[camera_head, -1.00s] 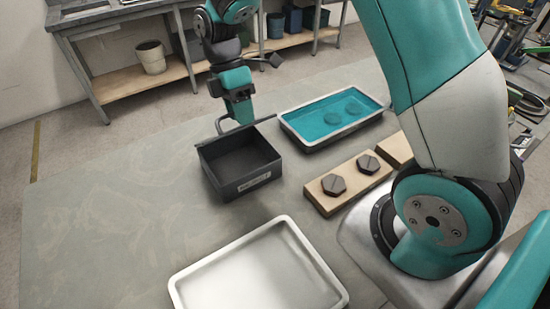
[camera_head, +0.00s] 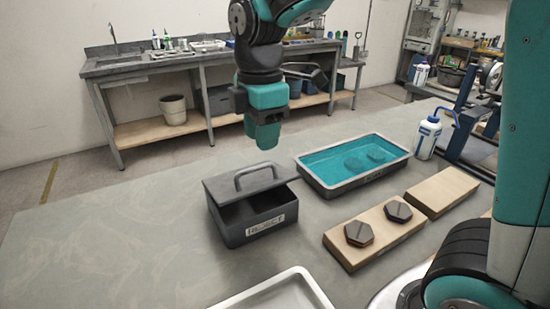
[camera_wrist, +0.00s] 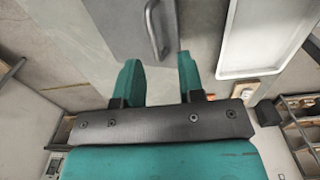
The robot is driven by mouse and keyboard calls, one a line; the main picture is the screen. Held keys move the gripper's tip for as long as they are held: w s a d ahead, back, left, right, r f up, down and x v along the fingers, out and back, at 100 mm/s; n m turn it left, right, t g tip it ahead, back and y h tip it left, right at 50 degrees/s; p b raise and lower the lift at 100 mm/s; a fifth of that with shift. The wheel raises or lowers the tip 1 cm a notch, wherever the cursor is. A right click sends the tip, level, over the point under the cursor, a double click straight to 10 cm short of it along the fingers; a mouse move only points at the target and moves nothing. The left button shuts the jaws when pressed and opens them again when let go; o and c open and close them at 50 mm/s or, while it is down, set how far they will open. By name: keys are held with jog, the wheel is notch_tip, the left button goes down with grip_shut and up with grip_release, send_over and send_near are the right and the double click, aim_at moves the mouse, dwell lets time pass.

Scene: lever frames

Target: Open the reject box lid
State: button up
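The dark grey reject box (camera_head: 262,228) stands on the grey table, with a label on its front wall. Its lid (camera_head: 225,187) is ajar, tilted over the box, with a dark gap along the front. The lid has an arched handle (camera_head: 256,171). My gripper (camera_head: 265,146) hangs above and behind the lid, apart from the handle. In the wrist view my gripper (camera_wrist: 160,75) has its two teal fingers spread with nothing between them. The handle (camera_wrist: 152,30) and lid (camera_wrist: 112,25) show beyond the fingertips there.
A tray with teal inside (camera_head: 310,181) stands right of the box. A wooden block with two dark hexagonal pieces (camera_head: 345,252) lies in front of it, beside another block (camera_head: 442,192). A white tray (camera_head: 285,290) is at the front. The table's left is clear.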

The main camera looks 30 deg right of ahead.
notch_tip(320, 180, up, 9)
jog(key=p, duration=0.1)
jog(key=s+a+f+m+y+p, duration=0.1)
jog(key=s+a+f+m, duration=0.1)
jog(key=s+m, duration=0.2)
jog(key=s+a+f+m+y+p, duration=0.2)
jog(key=s+f+m, duration=0.1)
jog(key=s, duration=0.6)
jog(key=shift+a+f+m, duration=0.25)
jog(key=shift+a+m, duration=0.1)
jog(key=shift+m, duration=0.35)
notch_tip(320, 180, up, 7)
jog(key=n+g+h+p, duration=0.25)
jog(key=n+p, duration=0.55)
jog(key=p, duration=0.5)
send_over(247, 171)
jog(key=w+d, duration=0.2)
jog(key=w, duration=0.1)
jog(key=shift+t+h, duration=0.25)
jog(key=shift+t, duration=0.2)
jog(key=f+p, duration=0.1)
jog(key=f, duration=0.4)
jog(key=s+f+p, duration=0.1)
jog(key=f, duration=0.5)
jog(key=s+f+p, duration=0.1)
jog(key=f, duration=0.5)
jog(key=shift+s+d, duration=0.1)
jog(key=shift+s, duration=0.15)
jog(key=shift+r, duration=0.1)
grip_shut()
